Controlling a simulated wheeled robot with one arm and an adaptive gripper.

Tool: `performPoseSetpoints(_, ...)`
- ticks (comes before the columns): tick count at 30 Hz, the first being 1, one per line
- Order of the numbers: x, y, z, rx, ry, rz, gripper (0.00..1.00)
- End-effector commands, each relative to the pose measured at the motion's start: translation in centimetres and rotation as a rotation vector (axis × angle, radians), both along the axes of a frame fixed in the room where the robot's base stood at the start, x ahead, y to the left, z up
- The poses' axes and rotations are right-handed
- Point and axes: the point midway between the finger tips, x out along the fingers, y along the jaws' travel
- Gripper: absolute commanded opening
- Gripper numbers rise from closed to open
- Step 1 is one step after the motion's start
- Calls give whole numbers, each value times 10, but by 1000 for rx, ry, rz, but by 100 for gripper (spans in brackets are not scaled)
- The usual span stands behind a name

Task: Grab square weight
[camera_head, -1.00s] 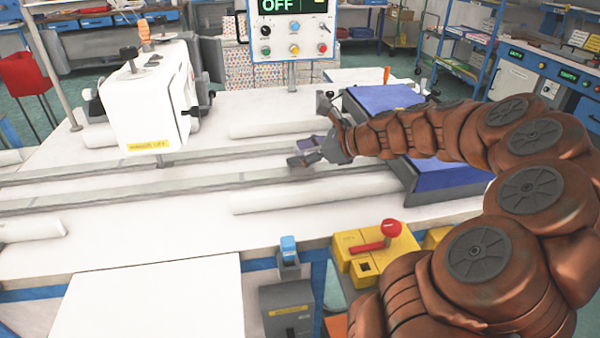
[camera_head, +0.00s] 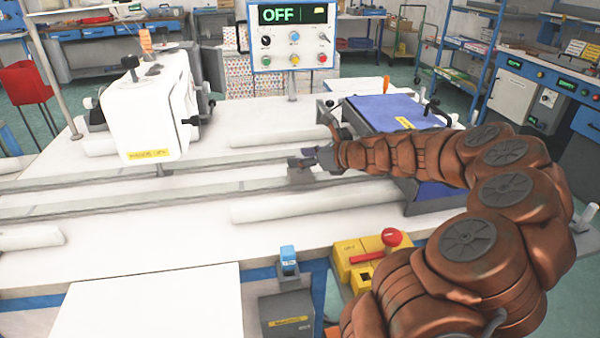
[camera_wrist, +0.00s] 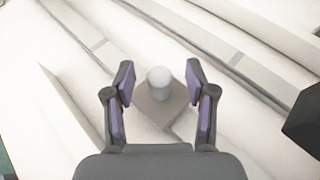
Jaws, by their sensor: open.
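The square weight (camera_wrist: 157,110) is a grey-brown square block with a pale round knob (camera_wrist: 159,82) on top. It rests on the white table close to a rail. In the wrist view my gripper (camera_wrist: 160,75) is open, with one purple-padded finger on each side of the knob and gaps between. In the head view my gripper (camera_head: 303,158) is over the middle of the table, and the weight (camera_head: 299,176) shows in part just below it. The fingers hide some of it there.
Long rails (camera_head: 150,192) run across the white table, with a white roll (camera_head: 315,199) in front. A blue-topped unit (camera_head: 385,110) stands right of my gripper. A yellow box with a red lever (camera_head: 368,258) is at the front edge.

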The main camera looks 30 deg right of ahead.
Motion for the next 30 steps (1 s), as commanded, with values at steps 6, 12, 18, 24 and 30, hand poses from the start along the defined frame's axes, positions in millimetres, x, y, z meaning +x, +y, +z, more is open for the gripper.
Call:
performPoseSetpoints(6,8,4,-3,-1,0,1,56)
performPoseSetpoints(12,7,3,-3,-1,0,0,55)
performPoseSetpoints(18,7,3,-3,-1,0,0,34)
performPoseSetpoints(24,7,3,-3,-1,0,0,13)
performPoseSetpoints(30,7,3,-3,-1,0,0,0)
